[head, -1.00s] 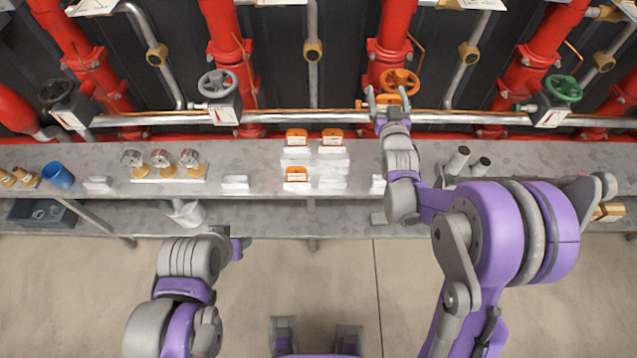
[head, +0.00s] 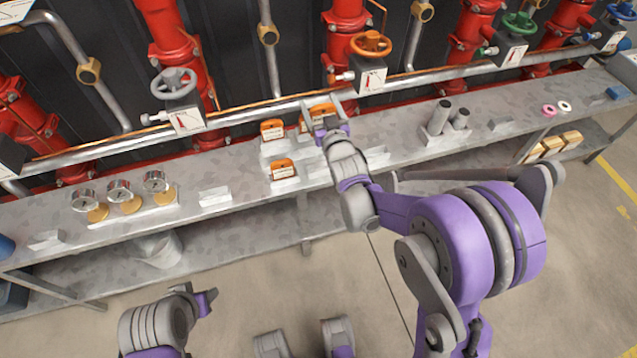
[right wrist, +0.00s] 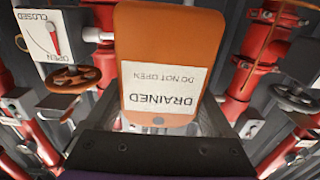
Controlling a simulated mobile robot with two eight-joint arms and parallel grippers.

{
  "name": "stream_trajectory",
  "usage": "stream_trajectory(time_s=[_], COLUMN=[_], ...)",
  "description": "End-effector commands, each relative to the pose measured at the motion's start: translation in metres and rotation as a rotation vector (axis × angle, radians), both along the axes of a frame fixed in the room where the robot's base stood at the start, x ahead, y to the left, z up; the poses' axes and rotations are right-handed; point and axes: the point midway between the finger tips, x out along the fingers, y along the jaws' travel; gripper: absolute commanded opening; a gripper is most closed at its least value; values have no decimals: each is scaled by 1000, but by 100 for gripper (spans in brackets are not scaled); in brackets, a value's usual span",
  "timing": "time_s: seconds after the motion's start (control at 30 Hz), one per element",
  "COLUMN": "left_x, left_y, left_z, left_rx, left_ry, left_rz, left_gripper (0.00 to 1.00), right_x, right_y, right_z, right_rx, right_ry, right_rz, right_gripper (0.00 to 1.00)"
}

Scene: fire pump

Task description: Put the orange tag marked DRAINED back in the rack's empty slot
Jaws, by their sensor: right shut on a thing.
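In the right wrist view the orange tag (right wrist: 157,48) fills the middle, its white label reading DRAINED, DO NOT OPEN upside down. My right gripper (head: 320,112) is shut on it, above the back right of the pale rack (head: 276,148). Orange shows around the fingers in the head view; I cannot clearly separate the held tag from a rack tag behind. Two other orange tags stand in the rack's left side, at back (head: 272,130) and front (head: 282,168). The front-right slot (head: 319,170) looks empty, partly beside my arm. My left gripper (head: 205,301) is low, away from the bench; its jaws are unclear.
The rack stands on a long grey bench (head: 235,165). Several gauges (head: 122,190) are left of it, and a holder with two grey cylinders (head: 440,118) is right. Behind run a horizontal pipe (head: 240,116), red pipes and an orange valve wheel (head: 371,43).

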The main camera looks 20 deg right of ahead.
Motion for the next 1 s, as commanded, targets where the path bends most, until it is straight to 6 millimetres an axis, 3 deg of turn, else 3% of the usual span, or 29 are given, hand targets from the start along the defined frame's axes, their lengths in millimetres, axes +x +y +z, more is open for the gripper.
stream_trajectory(time_s=[0.03,0.1,0.3,0.47,0.7,1.0], left_x=[1,2,6,8,10,11], left_y=[0,0,0,0,0,0], left_z=[-32,-54,-95,-107,-124,-133], left_rx=[0,0,0,0,0,0], left_ry=[11,19,33,36,41,43], left_rz=[0,0,0,0,0,0], left_gripper=[50,50,50,50,50,50], right_x=[1,2,6,7,7,7], right_y=[0,1,2,2,2,2], right_z=[-30,-48,-79,-91,-134,-161], right_rx=[-1,0,1,0,1,1], right_ry=[5,5,3,1,0,0], right_rz=[2,6,15,18,18,18], right_gripper=[29,29,29,29,29,29])
